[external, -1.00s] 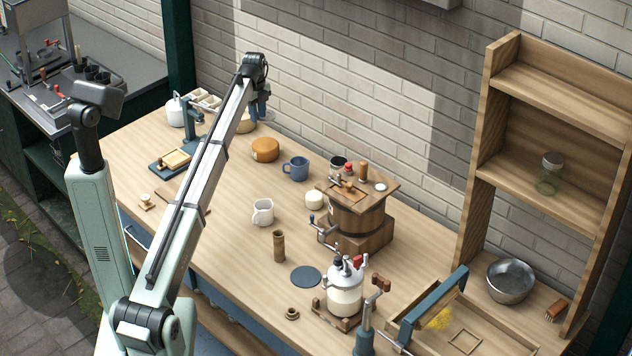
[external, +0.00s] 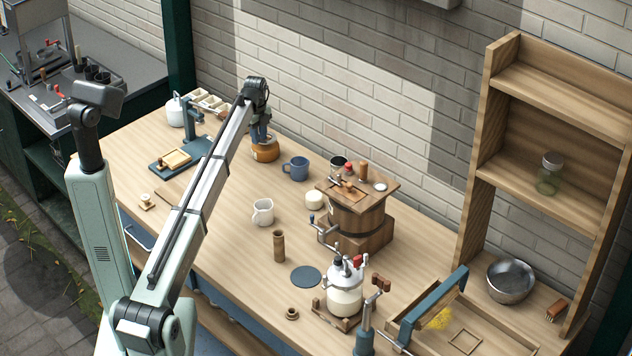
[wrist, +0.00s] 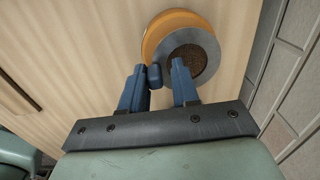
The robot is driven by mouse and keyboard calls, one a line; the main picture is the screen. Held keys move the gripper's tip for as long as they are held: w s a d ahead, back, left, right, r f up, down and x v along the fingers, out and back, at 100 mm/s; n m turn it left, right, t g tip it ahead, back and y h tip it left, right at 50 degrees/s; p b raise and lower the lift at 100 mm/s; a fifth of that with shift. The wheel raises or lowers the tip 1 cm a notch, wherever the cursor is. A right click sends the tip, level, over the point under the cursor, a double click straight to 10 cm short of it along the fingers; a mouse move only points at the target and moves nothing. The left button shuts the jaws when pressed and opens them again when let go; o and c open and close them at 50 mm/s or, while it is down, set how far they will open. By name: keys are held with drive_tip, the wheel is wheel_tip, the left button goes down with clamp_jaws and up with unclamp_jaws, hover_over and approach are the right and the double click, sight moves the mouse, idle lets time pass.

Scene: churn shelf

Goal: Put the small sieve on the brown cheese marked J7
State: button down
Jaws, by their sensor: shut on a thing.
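The brown cheese (external: 265,154) is an orange-brown round on the bench, left of the blue mug. It also shows in the wrist view (wrist: 154,28), partly covered by the sieve. No J7 mark is legible. The small sieve (wrist: 191,51) is a grey ring with dark mesh. My gripper (wrist: 161,74) is shut on it, with a small blue part between the fingers. In the external view my gripper (external: 261,134) is directly above the cheese. The sieve overlaps the cheese off-centre in the wrist view; I cannot tell whether they touch.
A blue mug (external: 296,169) stands just right of the cheese. A white mug (external: 263,212), a pale round block (external: 314,200) and a wooden churn (external: 357,217) stand farther right. A blue press (external: 188,145) is to the left. The brick wall (external: 340,100) is close behind.

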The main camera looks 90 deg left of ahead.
drive_tip(key=c, duration=0.8)
unclamp_jaws()
wheel_tip(320, 180, up, 12)
drive_tip(key=shift+s+d+r, duration=0.1)
drive_tip(key=shift+s, duration=0.05)
